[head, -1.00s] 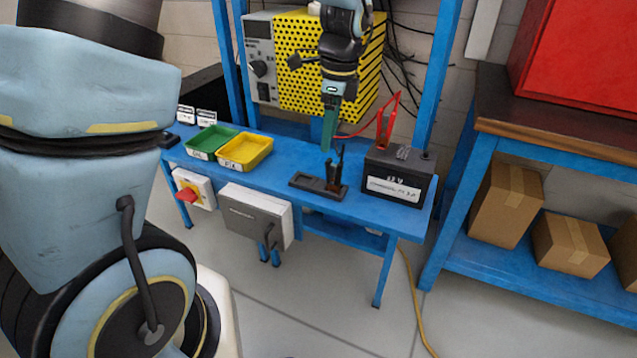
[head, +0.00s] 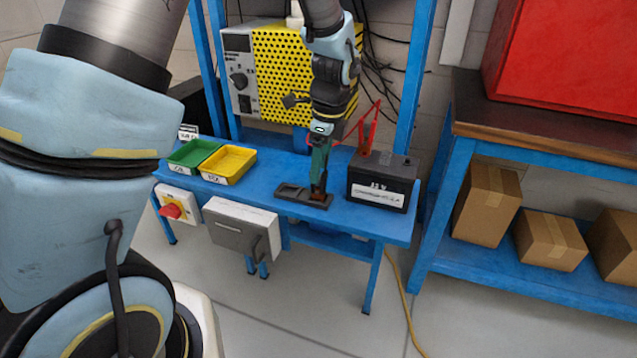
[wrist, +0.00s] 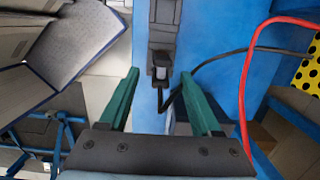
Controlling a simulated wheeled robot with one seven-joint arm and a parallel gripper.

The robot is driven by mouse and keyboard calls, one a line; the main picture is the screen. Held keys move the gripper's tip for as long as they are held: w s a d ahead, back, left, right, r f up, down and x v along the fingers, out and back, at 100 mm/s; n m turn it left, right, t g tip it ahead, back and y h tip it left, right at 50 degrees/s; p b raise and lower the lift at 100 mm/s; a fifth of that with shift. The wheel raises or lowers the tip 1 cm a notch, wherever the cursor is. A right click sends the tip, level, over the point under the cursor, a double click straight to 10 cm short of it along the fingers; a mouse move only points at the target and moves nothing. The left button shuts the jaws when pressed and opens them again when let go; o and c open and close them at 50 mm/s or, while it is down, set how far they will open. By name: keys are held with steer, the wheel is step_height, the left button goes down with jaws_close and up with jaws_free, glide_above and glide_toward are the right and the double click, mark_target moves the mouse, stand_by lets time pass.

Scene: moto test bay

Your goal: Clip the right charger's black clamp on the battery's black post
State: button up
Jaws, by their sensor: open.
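The black clamp (head: 317,193) stands in a dark holder (head: 290,192) on the blue bench, left of the battery (head: 381,186). My gripper (head: 319,178) points down over the clamp, with its green fingers close to it. In the wrist view my gripper (wrist: 160,74) is open, and the black clamp (wrist: 161,62) shows between and just beyond the fingertips. A black cable runs from the clamp to the right. The battery's black post (head: 408,161) is bare at its right end. A red clamp (head: 367,136) stands on the battery's left end.
Green (head: 193,153) and yellow (head: 229,164) trays sit left on the bench. A yellow perforated charger (head: 290,75) stands behind. A red cable (wrist: 247,85) arcs right of my fingers in the wrist view. A workbench with boxes (head: 487,205) stands at right.

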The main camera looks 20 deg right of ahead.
mark_target(319, 186)
steer(key=shift+f, duration=0.2)
steer(key=shift+w+a+f+p, duration=0.15)
steer(key=shift+f+p, duration=0.3)
steer(key=shift+f, duration=0.85)
steer(key=shift+w+f+p, duration=0.1)
steer(key=shift+f+p, duration=0.35)
steer(key=shift+f, duration=0.8)
jaws_close()
